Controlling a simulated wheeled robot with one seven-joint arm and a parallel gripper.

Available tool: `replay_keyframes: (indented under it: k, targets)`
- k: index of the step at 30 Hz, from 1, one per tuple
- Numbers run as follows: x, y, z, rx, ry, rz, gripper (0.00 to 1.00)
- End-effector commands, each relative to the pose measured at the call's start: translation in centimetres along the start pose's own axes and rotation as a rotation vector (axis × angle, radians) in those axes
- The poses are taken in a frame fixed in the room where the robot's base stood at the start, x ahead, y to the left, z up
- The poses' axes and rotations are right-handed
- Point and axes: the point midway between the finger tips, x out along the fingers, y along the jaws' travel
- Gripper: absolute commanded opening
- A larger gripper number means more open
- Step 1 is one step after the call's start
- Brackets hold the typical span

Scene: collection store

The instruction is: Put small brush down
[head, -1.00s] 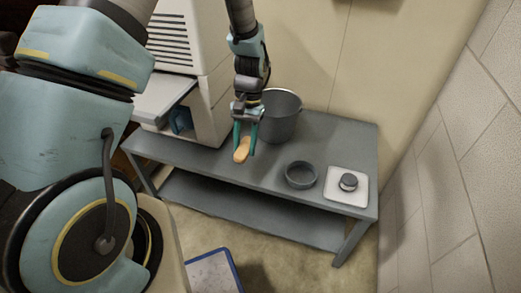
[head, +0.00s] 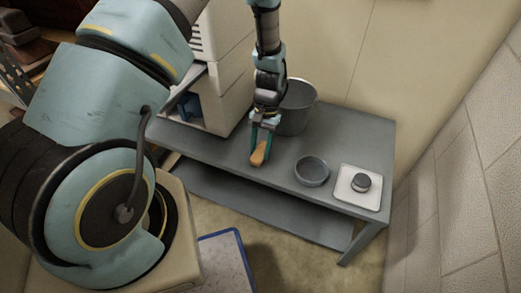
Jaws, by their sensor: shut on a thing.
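The small brush (head: 258,156) shows as a small tan-orange piece between the teal fingers of my gripper (head: 262,141). My gripper points down and is shut on the brush. It is over the front part of the grey table (head: 345,131), left of the small round bowl. I cannot tell whether the brush touches the table top. The rest of the brush is hidden by the fingers or too small to make out.
A grey bucket (head: 297,108) stands just behind my gripper. A dark round bowl (head: 312,171) and a white square plate (head: 346,195) with a dark round object (head: 361,182) are to the right. A pale cabinet (head: 226,88) stands left. A blue-edged panel (head: 225,262) is below.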

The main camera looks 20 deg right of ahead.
Motion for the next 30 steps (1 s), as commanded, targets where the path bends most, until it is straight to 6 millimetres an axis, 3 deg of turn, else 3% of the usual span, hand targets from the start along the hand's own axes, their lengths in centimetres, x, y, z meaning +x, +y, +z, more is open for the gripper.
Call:
replay_keyframes:
  k: [12,13,20,30]
  targets:
    - [0.79,0.0,-0.27,0.0,0.001,0.0,0.0]
    - [0.68,0.0,-0.26,0.0,0.001,0.0,0.47]
    - [0.66,0.0,-0.23,0.0,0.001,0.0,0.73]
    - [0.11,0.0,-0.13,0.0,0.002,0.0,0.74]
